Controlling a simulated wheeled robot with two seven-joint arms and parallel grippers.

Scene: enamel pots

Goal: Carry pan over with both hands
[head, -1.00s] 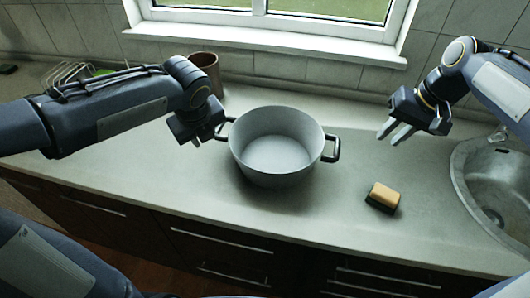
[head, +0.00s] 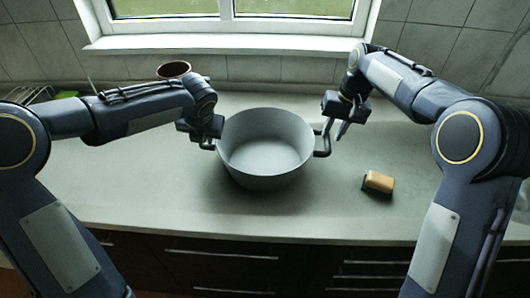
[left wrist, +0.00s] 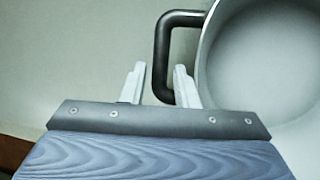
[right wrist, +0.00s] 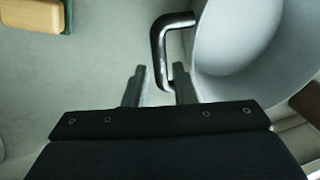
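The grey pan (head: 266,160) stands upright on the counter, empty, with a dark loop handle on each side. My left gripper (head: 207,142) is at the left handle. In the left wrist view its fingers (left wrist: 160,84) are apart, with the left handle (left wrist: 162,48) between them. My right gripper (head: 335,130) is at the right handle (head: 325,150). In the right wrist view its fingers (right wrist: 159,86) are apart, with the near end of the right handle (right wrist: 158,45) between them. The left handle is mostly hidden in the head view.
A yellow sponge with a dark underside (head: 378,182) lies on the counter (head: 300,215), right of the pan. A brown pot (head: 173,70) stands at the back left, and a wire rack (head: 28,95) at the far left. The counter in front of the pan is clear.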

